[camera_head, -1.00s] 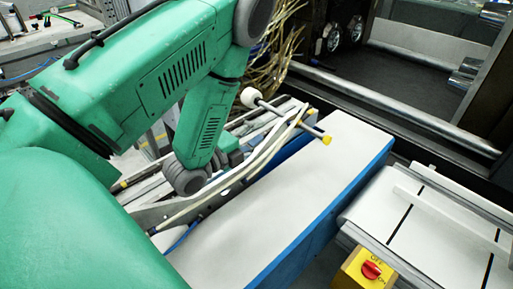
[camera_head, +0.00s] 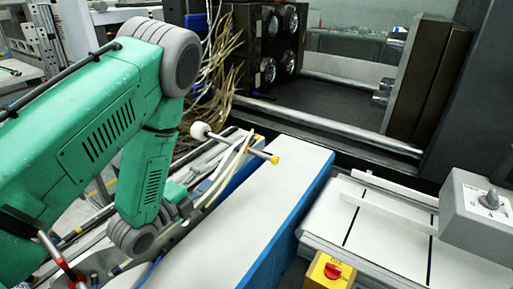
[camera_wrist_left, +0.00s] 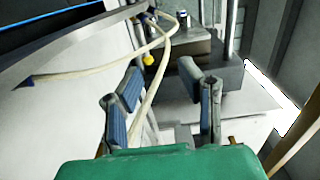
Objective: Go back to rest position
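My green left arm comes in from the left in the head view, bends at a grey elbow, and its forearm drops to a grey wrist joint beside the long white-topped blue box (camera_head: 265,190). My left gripper's fingers are not clear there. In the left wrist view my left gripper (camera_wrist_left: 158,88) has two blue-padded fingers spread apart with nothing held between them. Pale tubes (camera_wrist_left: 150,110) pass behind and beside the fingers. My right gripper is in neither view.
A rod with a white ball (camera_head: 200,131) and yellow tip sits near the forearm. A conveyor (camera_head: 385,225), a yellow switch box (camera_head: 325,272) and a grey control box (camera_head: 478,210) stand at right. Loose cables (camera_head: 215,75) hang behind the elbow.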

